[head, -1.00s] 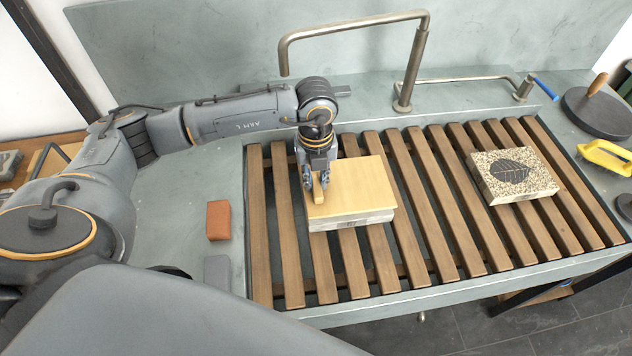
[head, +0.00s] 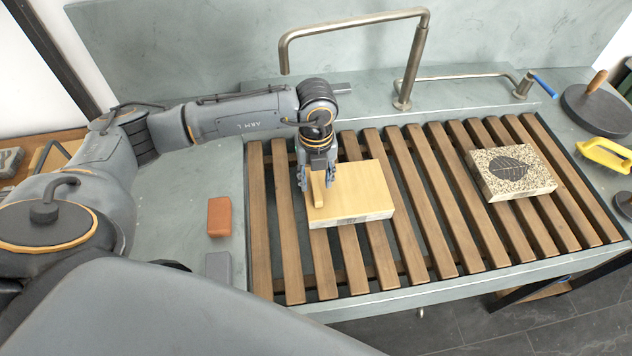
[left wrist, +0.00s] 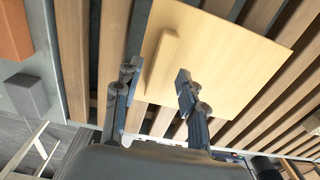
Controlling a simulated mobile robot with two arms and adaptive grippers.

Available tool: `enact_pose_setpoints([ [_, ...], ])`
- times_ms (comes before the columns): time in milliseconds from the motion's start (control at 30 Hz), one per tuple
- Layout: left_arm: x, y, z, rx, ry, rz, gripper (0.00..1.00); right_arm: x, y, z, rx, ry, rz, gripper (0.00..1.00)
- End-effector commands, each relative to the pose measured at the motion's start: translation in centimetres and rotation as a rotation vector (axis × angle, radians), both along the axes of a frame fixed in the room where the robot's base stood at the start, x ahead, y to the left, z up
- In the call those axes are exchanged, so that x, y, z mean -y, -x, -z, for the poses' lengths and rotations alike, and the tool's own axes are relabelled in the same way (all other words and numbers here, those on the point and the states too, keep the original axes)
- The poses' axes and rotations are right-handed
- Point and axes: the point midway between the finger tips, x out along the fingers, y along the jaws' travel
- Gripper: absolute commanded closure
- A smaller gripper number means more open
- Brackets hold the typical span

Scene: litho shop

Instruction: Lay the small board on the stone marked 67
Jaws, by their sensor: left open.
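The small board (head: 362,186), pale wood with a bar handle (head: 319,190) near its left edge, lies flat on a stone (head: 350,221). Only the stone's grey speckled front side shows below the board; I cannot read its marking. My left gripper (head: 316,184) is open, its fingers apart on either side of the handle. In the left wrist view the open fingers (left wrist: 154,84) straddle the handle (left wrist: 162,62), with a gap to it, over the board (left wrist: 215,65). My right gripper is not in view.
Both stones rest on a slatted wooden rack (head: 440,215) in a sink. A second stone with a leaf print (head: 512,172) lies at the right. An orange block (head: 219,217) and a grey block (head: 218,267) sit on the left ledge. A tap (head: 410,70) rises behind.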

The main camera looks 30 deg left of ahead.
Motion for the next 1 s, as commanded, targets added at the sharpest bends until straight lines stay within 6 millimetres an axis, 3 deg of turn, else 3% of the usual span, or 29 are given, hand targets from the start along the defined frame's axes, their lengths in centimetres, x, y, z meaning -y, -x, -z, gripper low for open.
enact_pose_setpoints([
  [300, 0.0, -0.1, -6.5, 0.006, 0.001, 0.002, 0.59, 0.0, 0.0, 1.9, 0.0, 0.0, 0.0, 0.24],
  [500, 0.0, 0.0, -9.4, 0.003, 0.0, 0.0, 0.59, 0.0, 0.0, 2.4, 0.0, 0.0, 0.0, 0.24],
  [1000, 0.0, 0.1, -10.3, 0.0, 0.0, 0.001, 0.59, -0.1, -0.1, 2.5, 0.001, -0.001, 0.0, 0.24],
])
